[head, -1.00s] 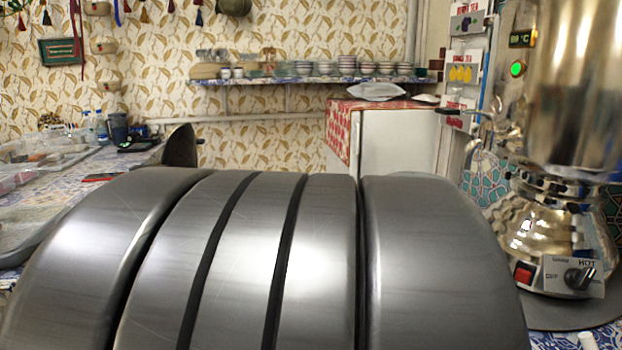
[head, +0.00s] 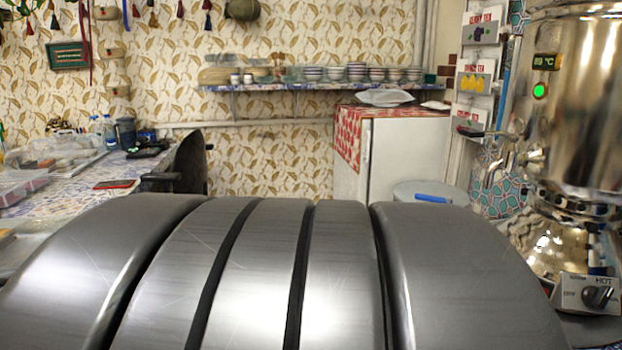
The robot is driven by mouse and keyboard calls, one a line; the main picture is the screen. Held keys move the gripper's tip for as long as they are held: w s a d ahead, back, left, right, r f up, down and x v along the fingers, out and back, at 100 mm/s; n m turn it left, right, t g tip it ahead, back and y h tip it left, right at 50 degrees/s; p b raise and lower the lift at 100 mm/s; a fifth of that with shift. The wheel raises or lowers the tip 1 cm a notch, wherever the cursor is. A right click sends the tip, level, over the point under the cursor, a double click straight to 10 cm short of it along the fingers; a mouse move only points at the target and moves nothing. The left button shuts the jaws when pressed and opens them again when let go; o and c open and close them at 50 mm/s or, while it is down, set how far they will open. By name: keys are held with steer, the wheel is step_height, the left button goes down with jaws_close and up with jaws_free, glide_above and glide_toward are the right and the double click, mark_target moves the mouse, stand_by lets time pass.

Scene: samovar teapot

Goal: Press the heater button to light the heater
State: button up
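The large shiny samovar (head: 578,120) stands at the right edge, partly cut off by the frame. Near its base is a pale control panel (head: 570,292) with a "HOT" label and a dark knob (head: 600,297). The red button beside the panel, seen earlier, is now hidden or nearly so behind a big grey curved part of my arm. Higher on the samovar a round green light (head: 540,90) glows under a small temperature display (head: 546,62). My gripper is not in view.
A white fridge (head: 405,160) and a lidded bin (head: 405,190) stand behind. A patterned table (head: 90,182) with trays is at left, beside a dark chair (head: 188,163).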

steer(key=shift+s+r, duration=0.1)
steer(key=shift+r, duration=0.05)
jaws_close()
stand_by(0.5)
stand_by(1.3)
